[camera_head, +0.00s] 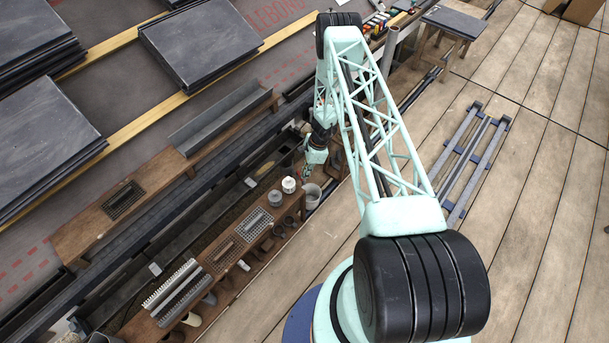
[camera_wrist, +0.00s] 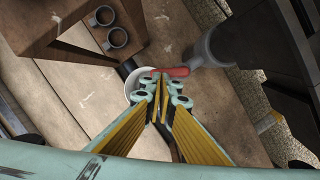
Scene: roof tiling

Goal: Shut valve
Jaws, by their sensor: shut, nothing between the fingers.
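The valve's red lever (camera_wrist: 172,72) shows in the wrist view just beyond my fingertips, beside a grey pipe (camera_wrist: 212,48). My gripper (camera_wrist: 161,84) is shut and empty, its yellow-padded fingers together at the tips. The tips overlap the near end of the red lever in the picture; whether they touch it I cannot tell. A white round rim (camera_wrist: 131,89), like a bucket, is partly hidden behind the fingers. In the head view my gripper (camera_head: 308,172) hangs low by the gutter, and I cannot make out the red lever there.
A grey-white bucket (camera_head: 312,196) stands near my gripper. A white pot (camera_head: 289,185) and a grey pot (camera_head: 275,198) stand on the wooden bench (camera_head: 215,255) with grates and pipe fittings. Slate stacks (camera_head: 200,42) lie on the roof. The plank floor (camera_head: 530,230) at right is mostly clear.

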